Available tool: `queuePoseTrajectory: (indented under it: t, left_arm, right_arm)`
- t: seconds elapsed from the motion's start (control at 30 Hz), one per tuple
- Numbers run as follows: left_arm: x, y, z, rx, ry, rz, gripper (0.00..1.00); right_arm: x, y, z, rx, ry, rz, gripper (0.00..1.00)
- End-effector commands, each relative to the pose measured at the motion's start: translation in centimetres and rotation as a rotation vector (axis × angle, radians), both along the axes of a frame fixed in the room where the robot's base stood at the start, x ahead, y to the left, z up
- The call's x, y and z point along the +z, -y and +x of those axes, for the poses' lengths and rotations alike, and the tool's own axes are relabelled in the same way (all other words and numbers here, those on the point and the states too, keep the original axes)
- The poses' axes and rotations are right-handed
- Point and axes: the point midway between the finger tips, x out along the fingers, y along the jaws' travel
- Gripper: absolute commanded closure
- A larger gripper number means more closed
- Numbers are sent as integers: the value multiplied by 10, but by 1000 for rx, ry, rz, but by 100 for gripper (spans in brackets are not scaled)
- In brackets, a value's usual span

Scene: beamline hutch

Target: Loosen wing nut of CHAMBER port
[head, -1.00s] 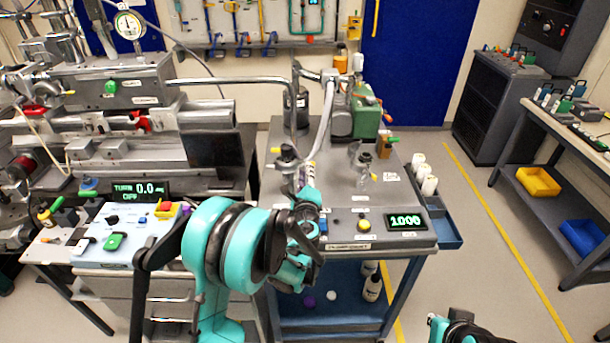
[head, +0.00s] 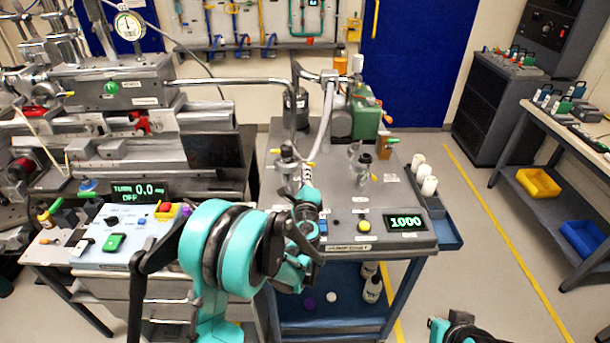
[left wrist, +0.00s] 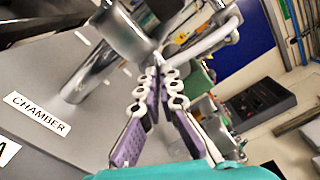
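The CHAMBER label (left wrist: 38,113) lies on the grey cart top in the left wrist view. Beside it rises a shiny metal tube (left wrist: 88,78), with a wider metal cylinder (left wrist: 122,35) nearer the fingertips. In the head view the left gripper (head: 307,180) is by the upright chrome port (head: 287,160) at the cart's left side. The wing nut cannot be made out; contact cannot be told. Only a piece of my right arm shows, at the bottom right.
The pump cart (head: 345,215) carries a second port (head: 362,162), a green pump (head: 365,118) and a display (head: 406,222) reading 1000. A hose (head: 325,120) runs close above my left gripper. A control box (head: 125,232) stands to the left.

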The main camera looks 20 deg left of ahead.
Motion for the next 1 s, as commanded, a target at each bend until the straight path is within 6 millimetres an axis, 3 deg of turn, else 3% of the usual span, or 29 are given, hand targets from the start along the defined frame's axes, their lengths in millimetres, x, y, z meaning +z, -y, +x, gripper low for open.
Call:
queuePoseTrajectory:
  t: [1.0]
  left_arm:
    - [3,0,0,0,255,-908,100]
  right_arm:
    - [-20,0,0,0,0,0,100]
